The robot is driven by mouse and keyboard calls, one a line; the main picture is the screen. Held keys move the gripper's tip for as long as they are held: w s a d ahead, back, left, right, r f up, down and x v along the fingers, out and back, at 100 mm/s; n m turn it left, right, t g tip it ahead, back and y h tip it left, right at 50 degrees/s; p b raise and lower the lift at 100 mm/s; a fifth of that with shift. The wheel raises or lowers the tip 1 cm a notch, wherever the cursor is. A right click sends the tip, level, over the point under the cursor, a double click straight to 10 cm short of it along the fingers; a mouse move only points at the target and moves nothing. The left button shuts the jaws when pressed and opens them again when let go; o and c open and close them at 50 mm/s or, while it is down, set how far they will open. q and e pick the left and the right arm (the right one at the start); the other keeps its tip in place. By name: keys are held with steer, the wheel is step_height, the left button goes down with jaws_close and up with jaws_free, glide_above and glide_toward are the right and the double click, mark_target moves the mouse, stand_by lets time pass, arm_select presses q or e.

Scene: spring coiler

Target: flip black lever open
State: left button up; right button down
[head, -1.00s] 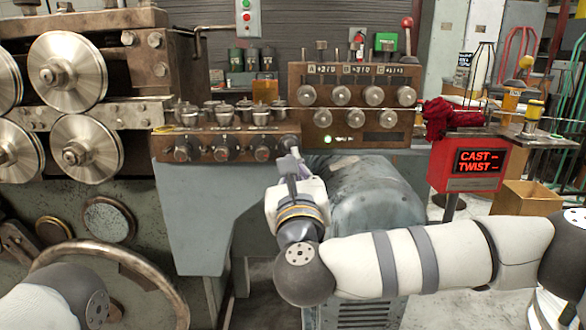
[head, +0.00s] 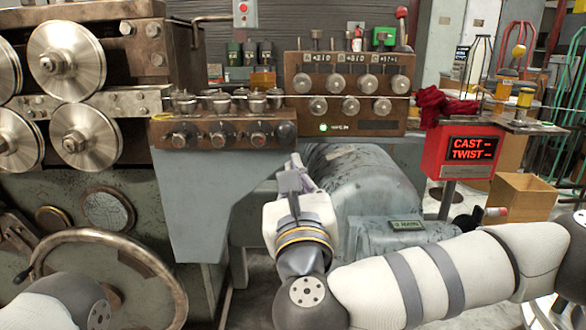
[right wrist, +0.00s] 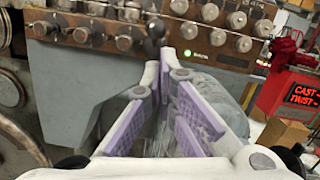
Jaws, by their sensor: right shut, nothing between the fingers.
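The small black lever (head: 286,131), with a rounded dark end, is at the right end of the brown lower control panel (head: 207,154). In the right wrist view the lever (right wrist: 155,30) shows just beyond the fingertips. My right gripper (head: 295,166) is below the lever, pointing up toward the panel, with a visible gap between. In the right wrist view my right gripper (right wrist: 161,72) is shut and empty, with its purple pads angled inward. My left gripper is not in view; only part of my left arm shows at the lower left.
Several knobs (head: 220,140) sit left of the lever. A taller brown panel (head: 395,122) with a green light stands to the right. A grey rounded housing (head: 365,185) is behind my gripper. A large handwheel (head: 105,238) is at the lower left.

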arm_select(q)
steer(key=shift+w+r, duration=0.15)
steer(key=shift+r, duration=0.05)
arm_select(e)
steer(key=s, duration=0.2)
steer(key=s+r, duration=0.1)
steer(key=shift+s+d+r, duration=0.15)
steer(key=shift+s+r, duration=0.05)
steer(key=shift+s, duration=0.2)
